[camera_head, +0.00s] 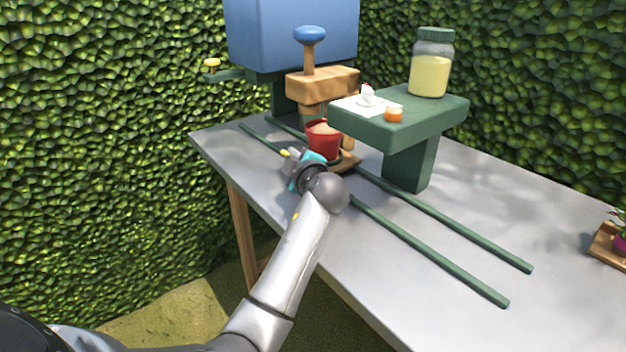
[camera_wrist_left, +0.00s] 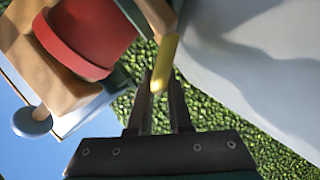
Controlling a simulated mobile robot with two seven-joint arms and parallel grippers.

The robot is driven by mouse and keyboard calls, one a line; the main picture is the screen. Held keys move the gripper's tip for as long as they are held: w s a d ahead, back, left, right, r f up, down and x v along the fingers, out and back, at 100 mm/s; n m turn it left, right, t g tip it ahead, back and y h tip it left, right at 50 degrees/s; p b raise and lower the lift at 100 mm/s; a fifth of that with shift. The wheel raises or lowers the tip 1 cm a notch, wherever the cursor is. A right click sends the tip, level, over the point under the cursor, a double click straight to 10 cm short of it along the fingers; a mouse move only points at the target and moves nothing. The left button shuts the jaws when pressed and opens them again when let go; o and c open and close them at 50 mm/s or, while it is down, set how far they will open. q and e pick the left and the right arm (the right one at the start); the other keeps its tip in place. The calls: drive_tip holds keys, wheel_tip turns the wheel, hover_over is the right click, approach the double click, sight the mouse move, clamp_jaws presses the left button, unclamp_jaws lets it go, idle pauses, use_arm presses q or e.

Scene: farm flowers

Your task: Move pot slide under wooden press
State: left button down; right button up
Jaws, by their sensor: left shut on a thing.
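The pot slide (camera_head: 347,163) is a small wooden board on two green rails, with a red pot (camera_head: 323,140) of soil standing upright on it. The pot also shows large in the left wrist view (camera_wrist_left: 88,32). The wooden press (camera_head: 322,84), a light block with a blue knob, is just behind and above the pot; I cannot tell whether the pot is fully beneath it. My left gripper (camera_wrist_left: 160,82) is shut on the yellow handle (camera_wrist_left: 166,60), beside the pot; in the head view the arm partly hides the slide. My right gripper is not in view.
A green stand (camera_head: 407,125) carries a jar (camera_head: 431,65), a white sheet and a small orange pot. A blue container (camera_head: 290,30) is behind the press. The grey table (camera_head: 470,220) is bare at the front right; a wooden tray (camera_head: 606,245) is at the right edge.

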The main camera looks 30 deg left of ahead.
use_arm(q)
drive_tip(key=shift+w+a+f+b, duration=0.1)
drive_tip(key=shift+w+a+b, duration=0.15)
drive_tip(key=shift+a, duration=0.6)
drive_tip(key=shift+w+a+r+b, duration=0.15)
drive_tip(key=shift+w+a, duration=0.25)
drive_tip(key=shift+a, duration=0.5)
drive_tip(key=shift+w+a+f+b, duration=0.2)
drive_tip(key=shift+w+a, duration=0.1)
drive_tip(key=shift+a, duration=0.55)
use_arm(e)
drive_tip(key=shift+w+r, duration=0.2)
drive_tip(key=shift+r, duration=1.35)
use_arm(q)
drive_tip(key=c, duration=0.8)
unclamp_jaws()
drive_tip(key=shift+c, duration=0.2)
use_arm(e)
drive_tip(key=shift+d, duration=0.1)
